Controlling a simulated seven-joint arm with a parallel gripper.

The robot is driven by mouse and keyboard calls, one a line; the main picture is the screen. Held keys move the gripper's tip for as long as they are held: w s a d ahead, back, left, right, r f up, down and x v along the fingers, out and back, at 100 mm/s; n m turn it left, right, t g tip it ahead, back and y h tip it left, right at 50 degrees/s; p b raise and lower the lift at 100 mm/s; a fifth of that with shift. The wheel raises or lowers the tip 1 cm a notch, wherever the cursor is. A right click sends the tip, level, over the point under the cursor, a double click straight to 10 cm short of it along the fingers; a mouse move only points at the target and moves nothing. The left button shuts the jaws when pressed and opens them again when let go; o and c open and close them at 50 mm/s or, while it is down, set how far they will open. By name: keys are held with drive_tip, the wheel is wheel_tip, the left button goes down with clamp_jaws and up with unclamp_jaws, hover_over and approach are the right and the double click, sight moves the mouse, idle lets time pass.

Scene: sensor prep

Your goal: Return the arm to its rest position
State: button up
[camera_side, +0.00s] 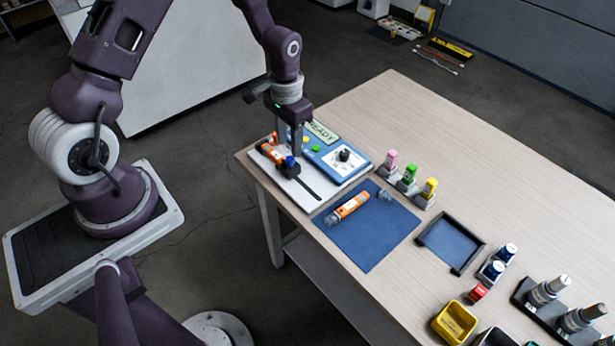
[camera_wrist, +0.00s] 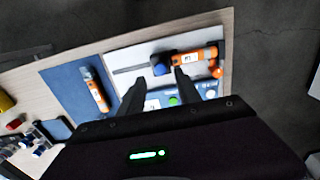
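My gripper (camera_side: 290,148) is over the near left corner of the table, just above the blue-capped end of an orange cylinder (camera_side: 272,153). In the wrist view my two fingers (camera_wrist: 158,76) stand apart, with nothing visibly held between them. The blue cap (camera_wrist: 160,63) lies just beyond the fingertips, and the orange body (camera_wrist: 198,56) extends to its right. The cylinder lies in a dark holder on a white board (camera_side: 309,196). Whether a finger touches the cap cannot be told.
A blue panel reading "READY" (camera_side: 320,132) stands close behind my gripper. Another orange cylinder (camera_side: 350,206) lies on a blue mat (camera_side: 372,243). Pink, green and yellow bottles (camera_side: 408,179), an empty dark-edged tray (camera_side: 450,243) and a yellow bin (camera_side: 455,322) are farther right. The far tabletop is clear.

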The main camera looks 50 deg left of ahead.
drive_tip(key=shift+r, duration=0.75)
drive_tip(key=shift+r, duration=0.25)
drive_tip(key=s+d+r+t, duration=0.2)
drive_tip(key=s+r, duration=0.1)
drive_tip(key=r, duration=0.7)
drive_tip(key=s+d+r+t, duration=0.15)
drive_tip(key=s+r, duration=0.25)
drive_tip(key=r, duration=0.6)
drive_tip(key=s+d+r+t, duration=0.1)
drive_tip(key=s+d+r, duration=0.1)
drive_tip(key=s, duration=0.5)
drive_tip(key=s+d+r+t, duration=0.1)
drive_tip(key=s+r, duration=0.3)
drive_tip(key=s, duration=0.4)
drive_tip(key=shift+d+r, duration=0.25)
drive_tip(key=shift+d, duration=0.35)
drive_tip(key=shift+o, duration=0.4)
drive_tip(key=shift+w, duration=0.1)
